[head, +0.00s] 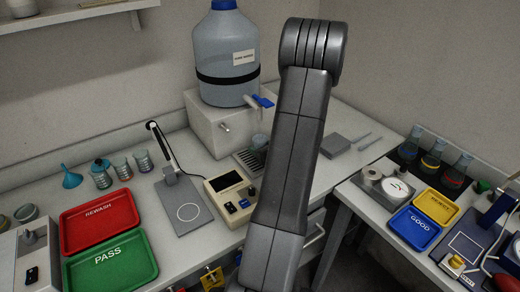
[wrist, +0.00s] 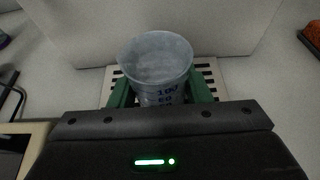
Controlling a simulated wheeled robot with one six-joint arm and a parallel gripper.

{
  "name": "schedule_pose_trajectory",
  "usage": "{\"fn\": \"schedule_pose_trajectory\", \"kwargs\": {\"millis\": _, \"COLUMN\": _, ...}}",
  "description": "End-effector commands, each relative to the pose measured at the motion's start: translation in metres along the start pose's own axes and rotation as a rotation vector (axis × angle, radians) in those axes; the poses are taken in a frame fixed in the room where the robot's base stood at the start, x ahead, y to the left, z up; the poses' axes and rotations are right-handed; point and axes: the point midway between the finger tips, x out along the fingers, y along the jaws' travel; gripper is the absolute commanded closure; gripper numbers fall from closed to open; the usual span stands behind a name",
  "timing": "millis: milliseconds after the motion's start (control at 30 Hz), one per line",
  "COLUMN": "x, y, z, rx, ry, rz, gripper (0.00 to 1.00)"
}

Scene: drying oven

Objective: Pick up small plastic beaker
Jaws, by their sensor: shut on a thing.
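The small plastic beaker (wrist: 158,58) is in the wrist view, a translucent cup with blue graduation numbers. It is upright above a slotted drip grate (wrist: 207,68). My gripper (wrist: 160,92) has its green fingers on both sides of the beaker and is shut on it. In the head view the beaker (head: 259,141) shows small beside my arm, below the big bottle's blue tap. My arm hides the gripper in the head view. I cannot tell whether the beaker's base touches the grate.
A large water bottle (head: 224,60) stands on a white block (head: 205,122) behind the grate. A stand with a black arm (head: 187,205) and a control box (head: 231,194) are to the left. Red (head: 99,222) and green (head: 112,262) trays lie at the front left.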

Motion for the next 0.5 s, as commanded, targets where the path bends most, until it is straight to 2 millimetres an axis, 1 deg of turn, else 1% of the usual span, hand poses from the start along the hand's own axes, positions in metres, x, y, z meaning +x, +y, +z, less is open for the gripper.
{"fn": "schedule_pose_trajectory", "kwargs": {"millis": 167, "x": -0.006, "y": 0.0, "z": 0.011, "rx": -0.004, "ry": -0.002, "rz": 0.0, "gripper": 0.85}}
{"fn": "schedule_pose_trajectory", "kwargs": {"millis": 500, "x": -0.019, "y": 0.0, "z": 0.044, "rx": -0.003, "ry": -0.002, "rz": 0.0, "gripper": 0.85}}
